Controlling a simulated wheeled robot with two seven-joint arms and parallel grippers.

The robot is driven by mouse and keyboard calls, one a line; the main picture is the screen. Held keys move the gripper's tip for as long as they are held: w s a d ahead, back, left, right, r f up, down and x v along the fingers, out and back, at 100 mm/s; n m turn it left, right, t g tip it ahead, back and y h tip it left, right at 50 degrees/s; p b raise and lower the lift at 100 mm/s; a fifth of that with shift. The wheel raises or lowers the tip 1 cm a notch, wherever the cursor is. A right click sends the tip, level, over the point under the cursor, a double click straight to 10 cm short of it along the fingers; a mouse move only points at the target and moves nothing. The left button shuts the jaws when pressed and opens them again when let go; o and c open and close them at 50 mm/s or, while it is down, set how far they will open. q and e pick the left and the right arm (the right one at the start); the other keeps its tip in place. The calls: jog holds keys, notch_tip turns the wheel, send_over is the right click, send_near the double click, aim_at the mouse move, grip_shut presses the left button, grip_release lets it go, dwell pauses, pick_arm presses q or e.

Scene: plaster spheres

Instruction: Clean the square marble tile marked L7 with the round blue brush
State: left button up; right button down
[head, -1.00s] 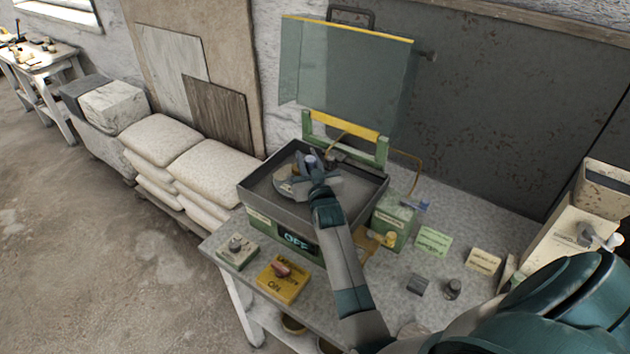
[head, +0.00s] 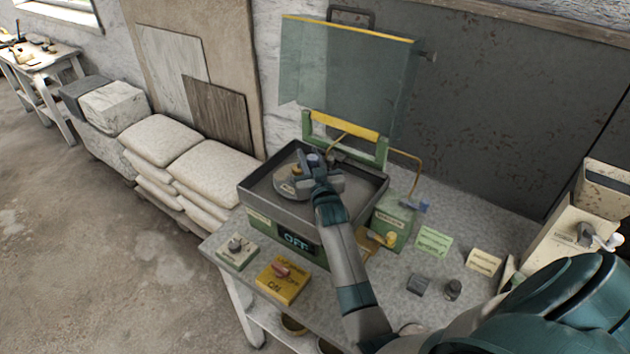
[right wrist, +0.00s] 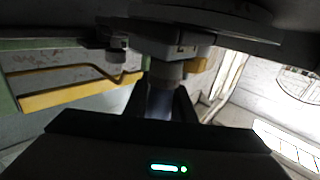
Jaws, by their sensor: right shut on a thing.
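My right gripper (head: 312,168) is over the dark square tray of a machine on the bench. In the right wrist view it is shut on a blue-grey cylindrical handle (right wrist: 160,101) with a wide round piece beyond it. The handle's blue-grey top (head: 313,159) shows between the fingers in the head view. A grey disc (head: 289,188) with a pale label lies in the tray just left of the fingers. I cannot tell if the held thing is the round blue brush. I cannot make out a square marble tile marked L7. My left gripper is out of view.
The tray rim (head: 254,203) surrounds the gripper, with a clear guard (head: 345,75) raised behind it. The machine's display (head: 296,242) reads OFF. A yellow switch box (head: 283,281), a green box (head: 391,226) and several small blocks stand on the bench.

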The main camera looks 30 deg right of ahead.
jog(key=shift+s+a, duration=0.25)
jog(key=shift+a, duration=0.25)
jog(key=shift+a, duration=0.15)
jog(key=shift+s+a, duration=0.2)
jog(key=shift+a, duration=0.25)
jog(key=shift+d, duration=0.1)
jog(key=shift+w+d+r, duration=0.25)
jog(key=shift+d+r, duration=0.25)
jog(key=shift+r, duration=0.25)
jog(key=shift+s, duration=0.1)
jog(key=shift+s+d+f, duration=0.1)
jog(key=shift+s+d, duration=0.1)
jog(key=shift+s, duration=0.25)
jog(key=shift+s+d+f, duration=0.1)
jog(key=shift+s+d, duration=0.1)
jog(key=shift+s, duration=0.2)
